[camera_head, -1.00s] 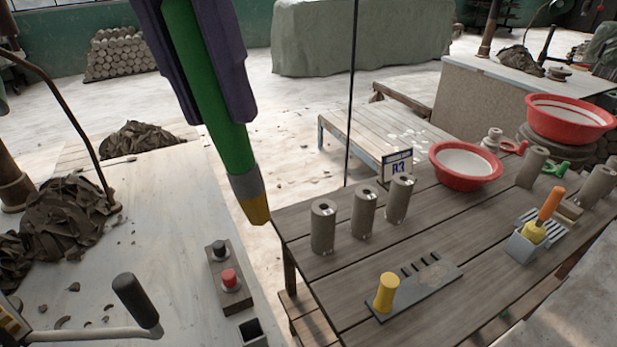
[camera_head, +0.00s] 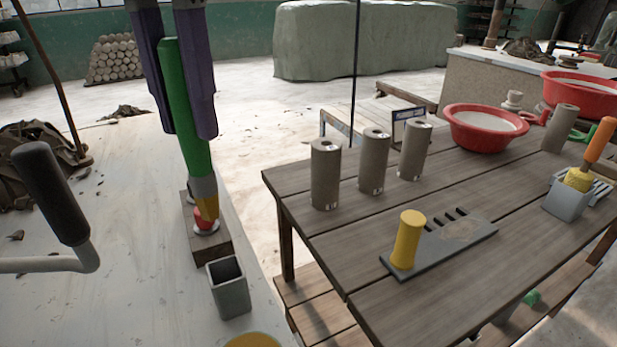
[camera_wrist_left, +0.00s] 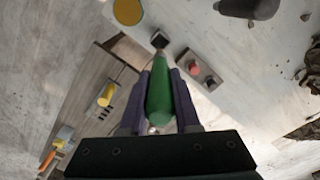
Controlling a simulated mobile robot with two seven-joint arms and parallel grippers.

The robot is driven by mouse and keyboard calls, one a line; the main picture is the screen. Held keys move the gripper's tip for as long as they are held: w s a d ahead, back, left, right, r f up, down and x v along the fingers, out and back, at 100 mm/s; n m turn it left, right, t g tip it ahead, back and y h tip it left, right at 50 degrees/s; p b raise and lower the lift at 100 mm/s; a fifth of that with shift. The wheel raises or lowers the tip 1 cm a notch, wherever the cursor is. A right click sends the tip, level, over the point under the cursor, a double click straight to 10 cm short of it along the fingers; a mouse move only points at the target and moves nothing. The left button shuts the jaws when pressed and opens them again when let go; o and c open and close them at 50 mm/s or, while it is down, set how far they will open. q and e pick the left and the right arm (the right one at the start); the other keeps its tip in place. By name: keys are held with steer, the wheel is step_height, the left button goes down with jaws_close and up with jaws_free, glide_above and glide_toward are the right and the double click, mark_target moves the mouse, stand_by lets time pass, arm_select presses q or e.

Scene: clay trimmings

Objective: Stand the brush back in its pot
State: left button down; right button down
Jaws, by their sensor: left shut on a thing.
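My left gripper (camera_head: 186,132) is shut on the green handle of a brush (camera_head: 199,158). The brush hangs nearly upright, with its grey collar and yellow tip pointing down, in front of the red button in the head view. An open, square grey pot (camera_head: 231,290) stands on the pale table, nearer and a little right of the tip; it looks empty. In the left wrist view the green handle (camera_wrist_left: 160,98) lies between the purple fingers, and the pot (camera_wrist_left: 159,40) is just past its far end. My right gripper is not in view.
A button box (camera_head: 212,248) stands behind the pot. A black-gripped lever (camera_head: 50,195) is at left. A yellow round thing (camera_head: 253,341) is at the bottom edge. The wooden table (camera_head: 300,190) at right bears grey cylinders, red basins and another grey pot with an orange-handled tool.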

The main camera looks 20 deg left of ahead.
mark_target(210, 218)
arm_select(q)
step_height(210, 218, down, 15)
steer(key=shift+r, duration=0.2)
steer(key=shift+f+b, duration=0.2)
steer(key=shift+b, duration=0.25)
steer(key=c, duration=0.6)
jaws_free()
steer(key=shift+r, duration=0.1)
step_height(210, 218, up, 12)
steer(key=shift+r+p, duration=0.15)
steer(key=shift+p, duration=0.15)
